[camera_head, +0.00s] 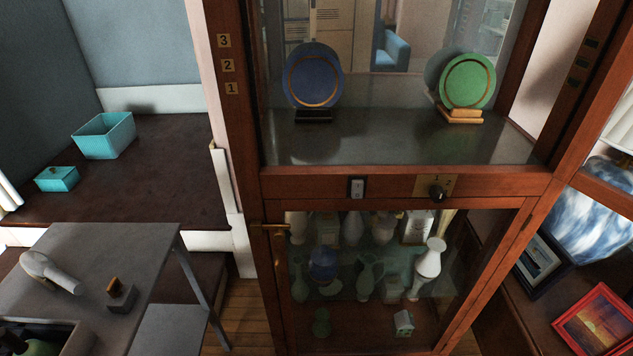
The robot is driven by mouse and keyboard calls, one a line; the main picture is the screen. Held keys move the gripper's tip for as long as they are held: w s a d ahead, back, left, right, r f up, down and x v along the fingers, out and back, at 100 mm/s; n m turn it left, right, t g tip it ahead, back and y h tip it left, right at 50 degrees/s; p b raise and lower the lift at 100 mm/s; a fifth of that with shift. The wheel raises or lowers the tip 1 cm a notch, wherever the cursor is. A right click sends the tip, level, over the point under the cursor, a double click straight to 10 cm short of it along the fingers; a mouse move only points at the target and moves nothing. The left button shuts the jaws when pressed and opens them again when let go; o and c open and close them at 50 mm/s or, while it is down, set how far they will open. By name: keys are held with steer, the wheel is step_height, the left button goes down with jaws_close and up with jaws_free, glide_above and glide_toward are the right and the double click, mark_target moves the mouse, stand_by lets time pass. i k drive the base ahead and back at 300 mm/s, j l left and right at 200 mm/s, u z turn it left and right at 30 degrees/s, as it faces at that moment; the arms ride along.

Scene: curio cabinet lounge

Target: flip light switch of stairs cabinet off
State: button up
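A tall wooden cabinet (300,186) with glass panes stands in the middle of the head view. A small rocker light switch (357,187), pale with a dark frame, sits on its horizontal rail. Its on or off position is too small to tell. To the right on the same rail is a dark rotary knob (437,193) on a brass plate. Nothing touches the switch. My gripper is not in view.
A brass handle (270,227) sits at the lower door's upper left. Blue (313,76) and green (468,80) plates stand behind the upper glass. A grey table (105,245) with a white object (48,272) stands at lower left. Framed pictures (597,322) are at right.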

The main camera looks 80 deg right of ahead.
mark_target(357, 192)
steer(key=k+u, duration=0.1)
steer(key=u, duration=0.35)
steer(key=k+u, duration=0.1)
steer(key=u, duration=0.35)
steer(key=k+j+u, duration=0.1)
steer(key=z, duration=0.35)
steer(key=k+z, duration=0.15)
steer(key=z, duration=0.2)
steer(key=k+z, duration=0.1)
steer(key=z, duration=0.25)
